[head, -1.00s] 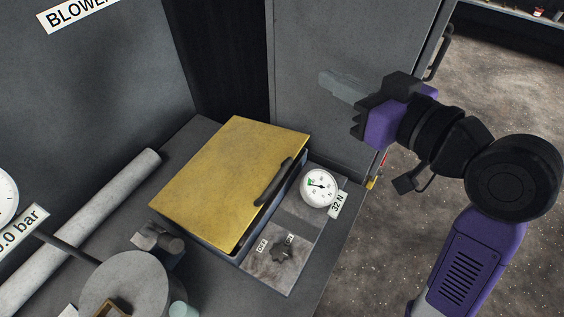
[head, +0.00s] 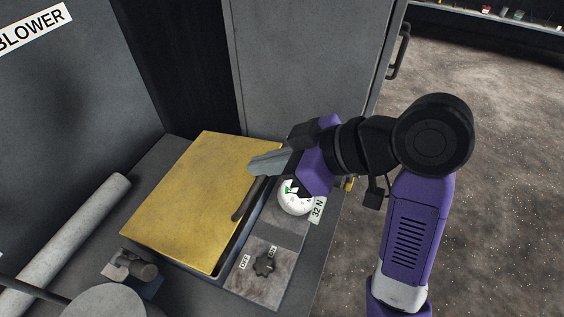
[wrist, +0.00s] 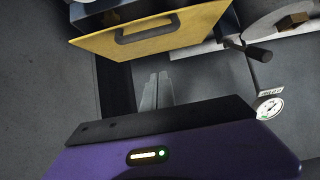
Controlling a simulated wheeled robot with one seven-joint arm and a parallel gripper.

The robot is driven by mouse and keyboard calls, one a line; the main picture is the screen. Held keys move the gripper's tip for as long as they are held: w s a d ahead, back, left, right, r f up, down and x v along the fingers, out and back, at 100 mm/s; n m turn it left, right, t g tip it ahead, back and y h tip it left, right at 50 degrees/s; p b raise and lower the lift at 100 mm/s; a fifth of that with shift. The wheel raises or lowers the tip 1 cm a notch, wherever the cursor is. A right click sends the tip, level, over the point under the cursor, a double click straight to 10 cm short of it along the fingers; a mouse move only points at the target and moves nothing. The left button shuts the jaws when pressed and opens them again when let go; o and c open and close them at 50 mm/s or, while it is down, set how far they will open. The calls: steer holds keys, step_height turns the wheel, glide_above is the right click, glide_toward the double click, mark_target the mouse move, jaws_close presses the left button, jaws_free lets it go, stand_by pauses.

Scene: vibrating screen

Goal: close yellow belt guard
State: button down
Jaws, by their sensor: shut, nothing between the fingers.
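The yellow belt guard (head: 190,195) is a flat yellow lid over a dark box on the machine top. A gap shows under its right edge, so it sits slightly raised. Its black handle (head: 246,203) is on that right edge. The guard (wrist: 185,32) and handle (wrist: 150,28) also show at the top of the wrist view. My gripper (head: 252,166) is shut and empty, its fingertips over the guard's right side near the handle's far end. I cannot tell whether they touch it. In the wrist view the fingers (wrist: 156,88) are below the guard's edge in the picture.
A round gauge (head: 294,200) marked 32 N sits right of the guard, partly hidden by my gripper. A black knob (head: 264,263) with OFF and ON labels is nearer. A grey pipe (head: 70,240) lies left. A tall grey cabinet (head: 305,65) stands behind.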

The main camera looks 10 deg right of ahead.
steer(key=x, duration=0.3)
steer(key=shift+w+a+f, duration=0.1)
steer(key=shift+a+f, duration=0.05)
steer(key=shift+a, duration=0.05)
steer(key=shift+d+f+p, duration=0.2)
steer(key=shift+f, duration=0.85)
steer(key=shift+d+f+p, duration=0.2)
steer(key=shift+f, duration=0.8)
steer(key=shift+f, duration=0.15)
